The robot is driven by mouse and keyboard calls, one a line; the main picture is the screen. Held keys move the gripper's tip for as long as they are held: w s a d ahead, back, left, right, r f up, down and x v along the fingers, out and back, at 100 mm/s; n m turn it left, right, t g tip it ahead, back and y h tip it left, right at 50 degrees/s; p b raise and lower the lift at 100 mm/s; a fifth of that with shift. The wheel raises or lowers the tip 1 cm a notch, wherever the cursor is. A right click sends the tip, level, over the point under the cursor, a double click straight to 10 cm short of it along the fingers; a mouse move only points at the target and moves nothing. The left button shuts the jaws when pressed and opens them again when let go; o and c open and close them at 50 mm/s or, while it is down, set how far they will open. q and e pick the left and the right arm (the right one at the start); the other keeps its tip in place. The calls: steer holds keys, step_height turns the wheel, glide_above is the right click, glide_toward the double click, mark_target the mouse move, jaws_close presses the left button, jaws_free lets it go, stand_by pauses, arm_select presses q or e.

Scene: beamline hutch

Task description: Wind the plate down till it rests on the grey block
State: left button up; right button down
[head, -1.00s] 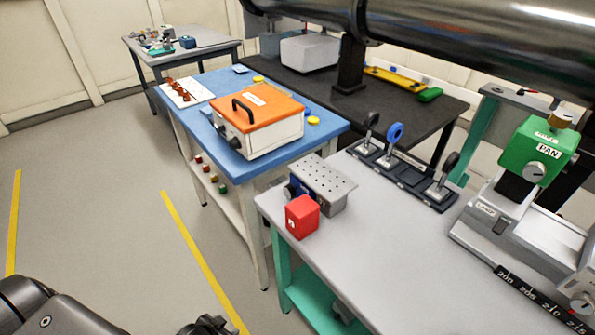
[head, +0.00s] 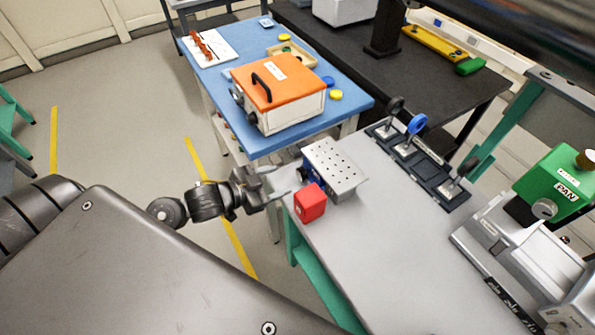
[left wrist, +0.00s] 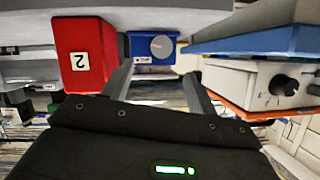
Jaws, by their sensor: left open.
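The perforated silver plate (head: 336,164) sits on a small blue stage (head: 308,176) at the near left corner of the grey table. A grey surface (head: 349,192) shows under the plate's near right side, likely the grey block; I cannot tell the gap between them. In the left wrist view, the blue stage has a round grey knob (left wrist: 161,46). My left gripper (head: 281,183) is open and empty, just left of the stage at the table's edge. In the left wrist view its fingers (left wrist: 160,72) point towards the stage, apart from the knob. My right gripper is out of view.
A red block (head: 310,202) marked 2 (left wrist: 83,60) stands close beside the stage, near my left fingers. An orange-topped box (head: 280,80) sits on the blue table behind. Several mounts (head: 405,150) and a green-topped device (head: 552,185) stand further right. The grey table's middle is clear.

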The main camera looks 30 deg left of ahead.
mark_target(299, 174)
arm_select(q)
steer(key=x, duration=0.8)
steer(key=shift+w+p, duration=0.1)
steer(key=shift+p, duration=0.3)
